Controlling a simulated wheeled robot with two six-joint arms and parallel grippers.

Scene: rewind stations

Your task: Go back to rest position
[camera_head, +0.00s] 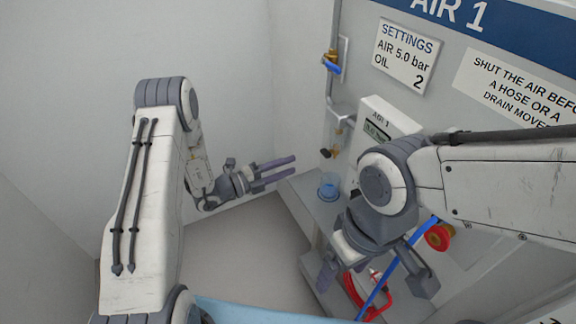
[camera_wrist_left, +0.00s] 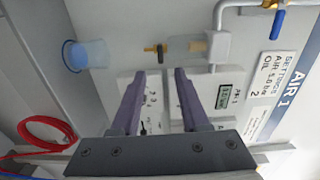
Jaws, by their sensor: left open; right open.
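My left gripper (camera_head: 285,169) is open and empty, held out in free space to the left of the air station; its fingers point right in the head view. In the left wrist view its two dark fingers (camera_wrist_left: 160,75) stand apart with nothing between them, facing the station panel. My right gripper (camera_head: 378,278) is open in front of the station's lower part, its fingers wide apart and pointing down. The blue hose and red coil show behind and between these fingers; I see nothing clearly gripped.
The AIR 1 panel (camera_head: 440,70) stands at the right, with a blue-handled valve (camera_head: 331,66), a gauge box (camera_head: 378,117) and a red knob (camera_head: 438,237). A blue cup (camera_head: 329,187) sits on the ledge. A red hose coil (camera_wrist_left: 45,132) hangs lower. Open floor (camera_head: 240,250) lies left.

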